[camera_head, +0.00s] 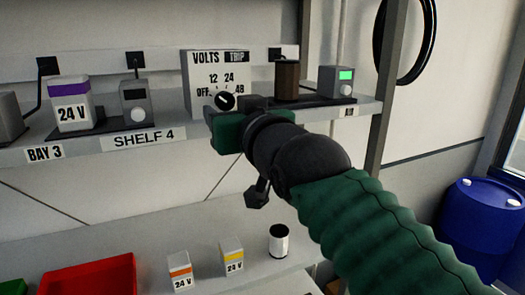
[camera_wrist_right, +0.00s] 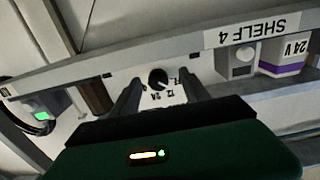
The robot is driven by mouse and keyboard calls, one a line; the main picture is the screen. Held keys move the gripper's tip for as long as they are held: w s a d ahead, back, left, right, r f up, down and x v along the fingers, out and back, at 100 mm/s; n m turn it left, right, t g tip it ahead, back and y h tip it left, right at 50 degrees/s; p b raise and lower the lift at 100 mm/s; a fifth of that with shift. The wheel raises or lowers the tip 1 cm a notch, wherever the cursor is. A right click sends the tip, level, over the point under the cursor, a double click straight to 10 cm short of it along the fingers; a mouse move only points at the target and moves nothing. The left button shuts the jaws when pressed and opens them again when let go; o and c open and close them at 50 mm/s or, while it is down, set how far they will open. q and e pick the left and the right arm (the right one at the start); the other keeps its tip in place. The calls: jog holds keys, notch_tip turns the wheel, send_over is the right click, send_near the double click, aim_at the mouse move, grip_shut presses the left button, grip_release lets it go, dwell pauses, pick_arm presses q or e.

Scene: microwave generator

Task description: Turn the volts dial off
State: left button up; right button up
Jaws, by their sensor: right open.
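The volts dial (camera_head: 225,100) is a small round black knob with a light mark, on the front of a white box (camera_head: 203,72) labelled VOLTS and TRIP. Printed around it are OFF, 12, 24 and 48. I cannot tell which label the mark points at. My right gripper (camera_head: 235,110) is just in front of the box, at the dial's lower right, and covers the box's lower part. In the right wrist view, which is upside down, the dial (camera_wrist_right: 157,79) shows between the two spread fingers (camera_wrist_right: 162,83). Contact cannot be told. My left gripper is not in view.
The box stands on a shelf (camera_head: 184,144) marked SHELF 4. Beside it are a brown cylinder (camera_head: 286,80), a grey unit with a green screen (camera_head: 340,82), another grey unit (camera_head: 136,102) and a purple-banded 24 V block (camera_head: 70,104). A lower shelf holds a red tray (camera_head: 90,275).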

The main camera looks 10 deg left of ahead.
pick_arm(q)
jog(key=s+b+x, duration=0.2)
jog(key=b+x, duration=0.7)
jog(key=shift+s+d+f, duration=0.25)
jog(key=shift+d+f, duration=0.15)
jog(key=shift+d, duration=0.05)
pick_arm(e)
jog(key=v, duration=1.5)
jog(key=shift+d+r, duration=0.2)
jog(key=shift+d, duration=0.1)
